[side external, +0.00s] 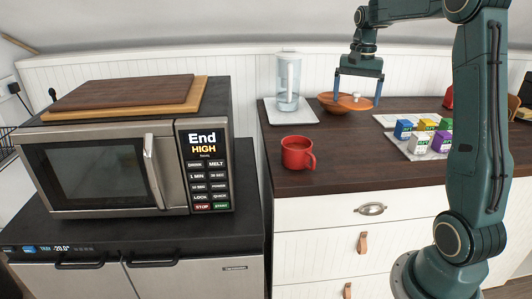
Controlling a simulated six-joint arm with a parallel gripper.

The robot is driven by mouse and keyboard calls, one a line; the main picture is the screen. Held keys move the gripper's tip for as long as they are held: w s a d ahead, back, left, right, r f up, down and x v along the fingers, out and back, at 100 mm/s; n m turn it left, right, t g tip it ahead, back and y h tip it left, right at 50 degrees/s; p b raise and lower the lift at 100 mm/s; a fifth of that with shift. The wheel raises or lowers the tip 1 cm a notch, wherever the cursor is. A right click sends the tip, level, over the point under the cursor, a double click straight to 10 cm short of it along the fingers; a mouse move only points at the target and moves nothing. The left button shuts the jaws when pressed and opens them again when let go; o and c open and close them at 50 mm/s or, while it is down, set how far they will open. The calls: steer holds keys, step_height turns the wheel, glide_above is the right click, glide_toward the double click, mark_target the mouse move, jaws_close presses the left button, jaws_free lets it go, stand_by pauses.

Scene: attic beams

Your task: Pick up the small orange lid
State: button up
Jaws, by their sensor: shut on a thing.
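The jaws are wide apart and shut on the lid. The fingertips are small in this view. I cannot tell whether the lid touches the counter or what lies under it.
A glass pitcher (288,82) stands on a pale board left of the lid. A red mug (297,153) is in front. Several small coloured boxes (404,129) sit on a pale tray at right. A microwave (110,170) stands far left.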

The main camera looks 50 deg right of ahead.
steer(key=shift+r, duration=0.65)
steer(key=w+a+f+n, duration=0.6)
steer(key=w+a, duration=0.5)
steer(key=shift+w+f, duration=0.3)
steer(key=shift+w, duration=0.1)
steer(key=shift+f, duration=0.15)
steer(key=shift+f, duration=2.8)
steer(key=shift+f, duration=0.4)
stand_by(0.3)
steer(key=o, duration=0.7)
